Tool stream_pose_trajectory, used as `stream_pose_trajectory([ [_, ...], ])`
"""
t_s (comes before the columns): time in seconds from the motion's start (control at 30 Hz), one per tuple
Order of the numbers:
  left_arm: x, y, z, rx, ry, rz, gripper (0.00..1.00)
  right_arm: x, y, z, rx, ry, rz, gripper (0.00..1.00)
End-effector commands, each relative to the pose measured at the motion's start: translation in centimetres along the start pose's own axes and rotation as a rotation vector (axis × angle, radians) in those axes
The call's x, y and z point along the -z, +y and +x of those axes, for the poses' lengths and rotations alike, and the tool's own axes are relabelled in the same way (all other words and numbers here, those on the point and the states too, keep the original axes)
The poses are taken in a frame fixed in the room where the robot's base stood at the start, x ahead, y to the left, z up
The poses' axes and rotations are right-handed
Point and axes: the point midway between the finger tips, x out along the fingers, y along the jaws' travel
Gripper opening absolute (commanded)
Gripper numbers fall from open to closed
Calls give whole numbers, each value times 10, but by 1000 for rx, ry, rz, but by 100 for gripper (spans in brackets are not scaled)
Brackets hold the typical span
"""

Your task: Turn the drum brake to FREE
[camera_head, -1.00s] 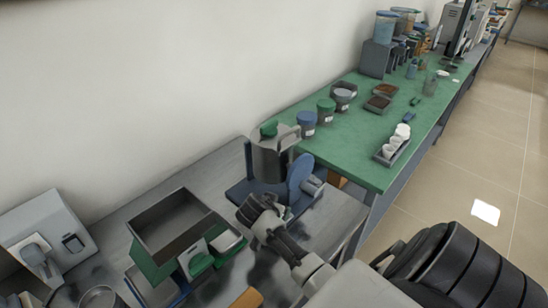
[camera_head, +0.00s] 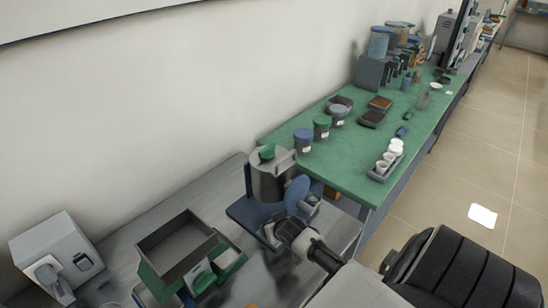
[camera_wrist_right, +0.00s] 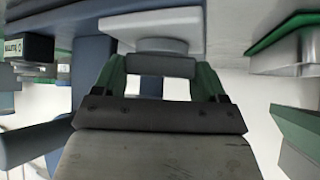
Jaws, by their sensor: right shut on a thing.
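The drum unit is a grey metal cylinder (camera_head: 268,178) with a green knob on top and a blue disc (camera_head: 297,193) at its front right. It stands on a blue base (camera_head: 243,210) on the grey bench. My right gripper (camera_head: 277,230) is low at the front edge of this base. In the right wrist view my green fingers (camera_wrist_right: 160,72) are shut on a part mostly hidden between them, by a pale rounded knob (camera_wrist_right: 155,46) under a white plate. I cannot read a FREE mark or the brake's setting. My left gripper is not in view.
An open grey box (camera_head: 178,245) with green sides stands left of the drum. A pale box-shaped device (camera_head: 55,252) is at the far left. The green bench (camera_head: 345,170) behind carries jars and trays. Tiled floor lies to the right.

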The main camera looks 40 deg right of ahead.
Motion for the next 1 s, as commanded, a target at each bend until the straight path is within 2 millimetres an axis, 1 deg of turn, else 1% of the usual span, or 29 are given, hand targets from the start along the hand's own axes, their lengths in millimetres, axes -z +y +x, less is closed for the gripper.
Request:
stream_pose_trajectory([
  [0.03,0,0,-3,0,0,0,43,3,2,-1,16,2,-22,49],
  [0.37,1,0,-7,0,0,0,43,2,2,0,98,1,-102,49],
  [0.87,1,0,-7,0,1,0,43,1,1,0,112,1,-113,49],
  [0.9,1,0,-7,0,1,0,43,1,1,0,111,1,-113,75],
  [0.97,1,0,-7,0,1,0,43,1,1,0,111,1,-113,85],
  [1.0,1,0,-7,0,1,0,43,1,1,0,111,1,-113,91],
])
